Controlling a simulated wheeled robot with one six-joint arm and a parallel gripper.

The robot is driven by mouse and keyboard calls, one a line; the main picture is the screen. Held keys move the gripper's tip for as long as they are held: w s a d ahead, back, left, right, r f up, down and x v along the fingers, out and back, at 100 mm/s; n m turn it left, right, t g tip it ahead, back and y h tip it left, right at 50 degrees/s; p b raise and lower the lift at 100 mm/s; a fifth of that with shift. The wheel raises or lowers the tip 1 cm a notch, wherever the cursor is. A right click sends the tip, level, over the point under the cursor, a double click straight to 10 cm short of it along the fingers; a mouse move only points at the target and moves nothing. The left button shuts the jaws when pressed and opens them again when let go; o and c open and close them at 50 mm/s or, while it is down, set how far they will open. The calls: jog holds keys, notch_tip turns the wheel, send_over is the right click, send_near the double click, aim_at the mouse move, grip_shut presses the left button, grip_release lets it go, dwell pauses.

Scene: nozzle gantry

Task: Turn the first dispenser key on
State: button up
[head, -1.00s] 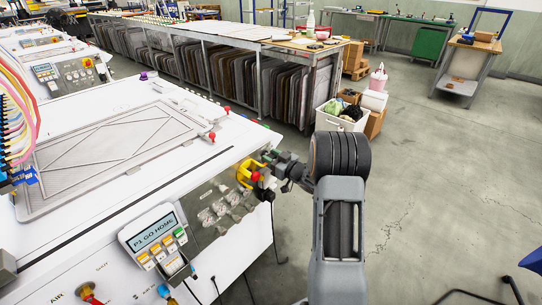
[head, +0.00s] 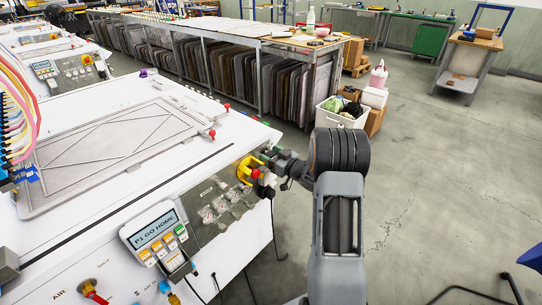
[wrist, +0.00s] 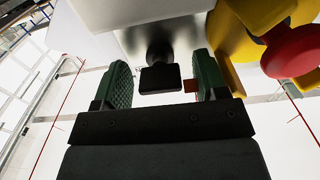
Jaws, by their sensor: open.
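A black key or knob (wrist: 160,79) on a dark stem sticks out from a grey metal panel face (wrist: 150,42) in the wrist view. My gripper (wrist: 163,76) is open, with one green ribbed pad on each side of the key. Gaps show between the key and both pads, so neither visibly touches it. In the head view my gripper (head: 275,157) is at the right end of the machine's front panel, beside the yellow emergency-stop box (head: 245,170). The key is not distinguishable there, and any key marking is too small to read.
The yellow housing with its red mushroom button (wrist: 294,51) is close to my right finger in the wrist view. Open floor (head: 430,200) lies to the right.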

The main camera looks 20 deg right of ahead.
jog(key=v, duration=1.3)
jog(key=shift+s+p, duration=0.3)
jog(key=shift+s, duration=0.1)
jog(key=shift+d, duration=0.15)
